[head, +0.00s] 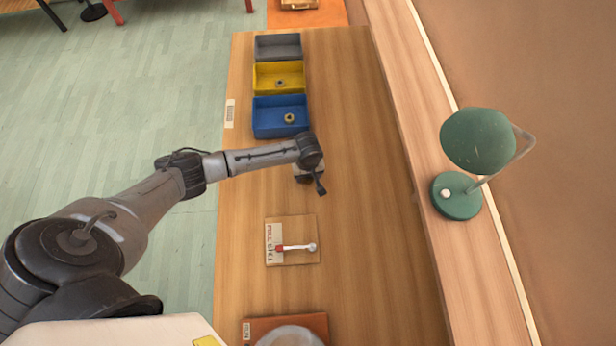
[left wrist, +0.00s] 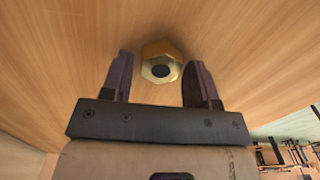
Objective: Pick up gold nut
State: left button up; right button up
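The gold nut (left wrist: 161,62) is hexagonal with a dark hole and shows in the left wrist view against the wooden table (left wrist: 60,60). My left gripper (head: 317,186) is low over the middle of the table in the head view. The left wrist view shows its two dark fingers apart, one on each side of the nut, with gaps on both sides. It is open and holds nothing. I cannot tell how far the fingertips reach down beside the nut. In the head view the arm and gripper hide this nut. My right gripper is not in view.
Grey (head: 278,47), yellow (head: 278,77) and blue (head: 281,117) bins line the table's far end; the yellow and blue ones each hold a small ring-like part. A board with a lever (head: 292,240) lies nearer. A green lamp (head: 457,196) stands on the right ledge.

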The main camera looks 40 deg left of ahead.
pick_arm(q)
jog(key=c, duration=0.8)
jog(key=shift+r, duration=0.15)
jog(key=shift+r, duration=0.25)
notch_tip(320, 180, up, 4)
jog(key=shift+d+f, duration=0.15)
jog(key=d+r, duration=0.2)
jog(key=d, duration=0.1)
jog(key=d+r, duration=0.2)
jog(key=d, duration=0.2)
jog(key=w+d+r, duration=0.1)
jog(key=d+r, duration=0.1)
jog(key=d, duration=0.2)
jog(key=shift+w+d+r, duration=0.1)
jog(key=shift+d+r, duration=0.1)
jog(key=shift+r, duration=0.1)
